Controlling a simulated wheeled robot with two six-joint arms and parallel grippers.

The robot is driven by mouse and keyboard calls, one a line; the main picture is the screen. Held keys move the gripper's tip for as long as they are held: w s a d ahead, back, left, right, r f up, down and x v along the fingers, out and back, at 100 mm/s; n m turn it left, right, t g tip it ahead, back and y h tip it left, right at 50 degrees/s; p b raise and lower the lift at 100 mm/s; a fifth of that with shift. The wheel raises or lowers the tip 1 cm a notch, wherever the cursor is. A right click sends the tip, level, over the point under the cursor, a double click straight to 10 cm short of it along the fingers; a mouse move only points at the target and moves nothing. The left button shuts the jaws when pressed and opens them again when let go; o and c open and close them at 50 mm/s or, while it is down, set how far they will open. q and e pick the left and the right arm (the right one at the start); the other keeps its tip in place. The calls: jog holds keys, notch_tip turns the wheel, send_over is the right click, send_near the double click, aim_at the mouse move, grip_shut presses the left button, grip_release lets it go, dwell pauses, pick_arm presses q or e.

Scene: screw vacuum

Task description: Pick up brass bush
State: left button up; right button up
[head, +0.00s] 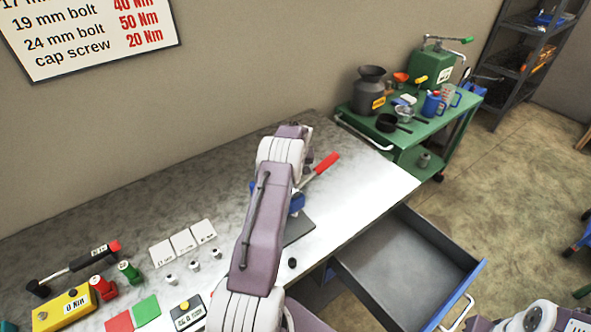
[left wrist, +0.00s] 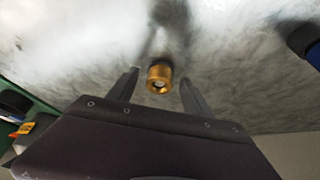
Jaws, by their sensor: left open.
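The brass bush (left wrist: 160,77) is a small gold-coloured ring with a hole, near the middle of the left wrist view. My left gripper (left wrist: 159,81) is open, with one finger on each side of the bush and a gap visible on both sides. Whether the bush is at fingertip depth is hard to tell. In the head view my left arm reaches across the workbench (head: 330,125), and it hides the bush and the gripper fingers. My right gripper is in neither view.
A red-handled tool (head: 327,163) lies by my arm. An open drawer (head: 410,270) juts out at the front right. A green cart (head: 430,135) with pots and jugs stands at the back right. Small metal bushes (head: 194,265) and white cards (head: 183,241) lie left of my arm.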

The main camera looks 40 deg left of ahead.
pick_arm(q)
jog(key=shift+w+a+f, duration=0.1)
jog(key=shift+f, duration=0.1)
grip_shut()
notch_tip(320, 180, up, 10)
jog(key=shift+b, duration=0.4)
